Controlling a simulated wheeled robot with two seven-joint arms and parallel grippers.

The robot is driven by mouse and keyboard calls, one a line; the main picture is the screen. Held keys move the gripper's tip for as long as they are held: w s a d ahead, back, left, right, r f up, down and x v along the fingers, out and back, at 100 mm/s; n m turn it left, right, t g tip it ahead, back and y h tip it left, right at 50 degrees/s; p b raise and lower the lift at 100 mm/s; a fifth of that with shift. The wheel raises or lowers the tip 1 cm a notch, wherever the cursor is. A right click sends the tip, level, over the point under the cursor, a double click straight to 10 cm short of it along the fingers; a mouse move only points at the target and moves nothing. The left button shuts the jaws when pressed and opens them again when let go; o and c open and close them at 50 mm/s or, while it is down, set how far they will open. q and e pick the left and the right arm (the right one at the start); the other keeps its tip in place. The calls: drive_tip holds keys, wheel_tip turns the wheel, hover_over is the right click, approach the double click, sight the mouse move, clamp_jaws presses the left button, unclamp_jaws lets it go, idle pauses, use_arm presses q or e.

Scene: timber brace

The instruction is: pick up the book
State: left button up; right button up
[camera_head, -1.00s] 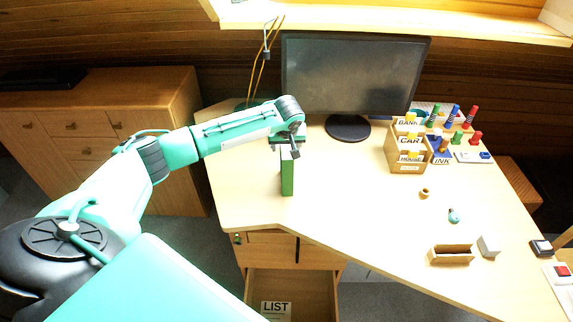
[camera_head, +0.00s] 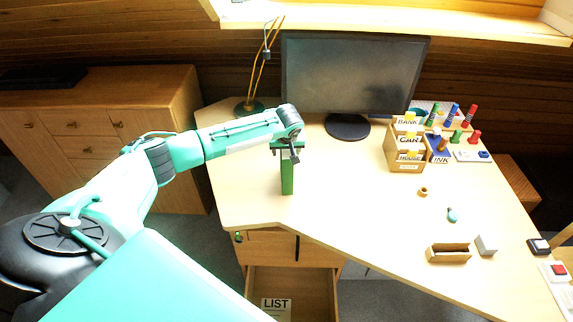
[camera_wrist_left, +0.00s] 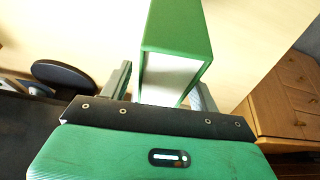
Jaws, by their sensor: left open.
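A green book (camera_head: 287,179) stands upright on the desk, left of the monitor's foot, its narrow side facing me. My left gripper (camera_head: 286,152) is above the book's top end, pointing down. In the left wrist view the green book (camera_wrist_left: 178,35) shows its green cover and white page edge between my two fingers (camera_wrist_left: 160,88). The fingers lie one on each side of it and look apart from it. The gripper is open. My right gripper is in neither view.
A monitor (camera_head: 352,75) stands behind the book, with a lamp (camera_head: 252,105) at the back left. A card box (camera_head: 407,150), stamps and a small wooden tray (camera_head: 449,253) are on the right. An open drawer (camera_head: 290,285) juts out below the desk (camera_head: 350,200). The desk's middle is clear.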

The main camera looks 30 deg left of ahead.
use_arm(q)
drive_tip(key=shift+f, duration=0.1)
clamp_jaws()
idle(0.3)
idle(0.4)
